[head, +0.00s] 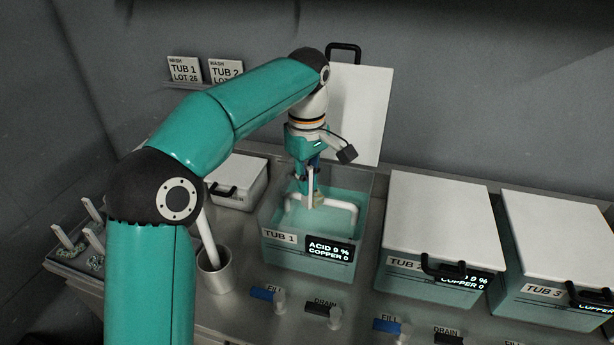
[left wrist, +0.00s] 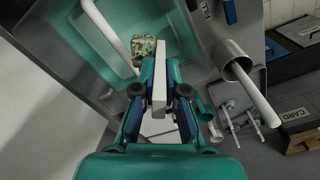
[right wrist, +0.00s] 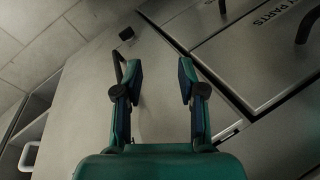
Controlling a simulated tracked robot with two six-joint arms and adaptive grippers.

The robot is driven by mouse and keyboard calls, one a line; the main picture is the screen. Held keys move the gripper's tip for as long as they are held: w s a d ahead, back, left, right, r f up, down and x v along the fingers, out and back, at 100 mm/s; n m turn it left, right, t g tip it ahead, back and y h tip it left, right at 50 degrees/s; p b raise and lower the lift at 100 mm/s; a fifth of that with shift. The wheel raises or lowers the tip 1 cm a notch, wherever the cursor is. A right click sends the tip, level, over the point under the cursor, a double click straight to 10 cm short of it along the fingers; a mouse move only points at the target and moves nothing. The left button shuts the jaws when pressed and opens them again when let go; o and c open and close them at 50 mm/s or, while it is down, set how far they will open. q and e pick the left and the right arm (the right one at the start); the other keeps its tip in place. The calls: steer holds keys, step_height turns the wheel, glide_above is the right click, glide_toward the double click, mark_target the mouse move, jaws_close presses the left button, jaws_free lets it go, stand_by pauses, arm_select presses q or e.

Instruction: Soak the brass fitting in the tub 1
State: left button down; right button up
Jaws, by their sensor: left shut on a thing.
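Tub 1 (head: 279,237) stands open, its white lid (head: 357,110) upright behind it and pale teal liquid inside. Its display reads acid 9 %, copper 0. My left gripper (head: 308,178) is over the tub, shut on a pale bar (left wrist: 159,80). The mottled brass fitting (left wrist: 145,48) shows beyond the bar's end in the left wrist view, against the tub. In the head view the fitting (head: 320,199) appears small, near the liquid's surface; I cannot tell whether it touches the liquid. My right gripper (right wrist: 160,82) is open and empty, seen only in the right wrist view.
Closed tubs 2 (head: 437,215) and 3 (head: 560,245) stand to the right. Fill and drain valves line the front. A grey cup (head: 215,272) with a white rod stands left of tub 1. A tray (head: 72,262) with several pieces is at far left. A white pipe (head: 348,210) bends inside tub 1.

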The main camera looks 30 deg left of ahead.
arm_select(q)
steer(key=shift+f+b, duration=0.4)
steer(key=shift+f, duration=0.3)
step_height(320, 180, down, 13)
steer(key=b, duration=0.9)
steer(key=shift+s+f, duration=0.1)
steer(key=shift+f, duration=0.05)
arm_select(e)
step_height(320, 180, down, 11)
steer(key=shift+r, duration=0.1)
stand_by(2.6)
arm_select(q)
step_height(320, 180, up, 13)
steer(key=p, duration=1.2)
steer(key=shift+p, duration=0.3)
steer(key=shift+r, duration=1.35)
arm_select(e)
step_height(320, 180, up, 13)
steer(key=shift+r, duration=0.15)
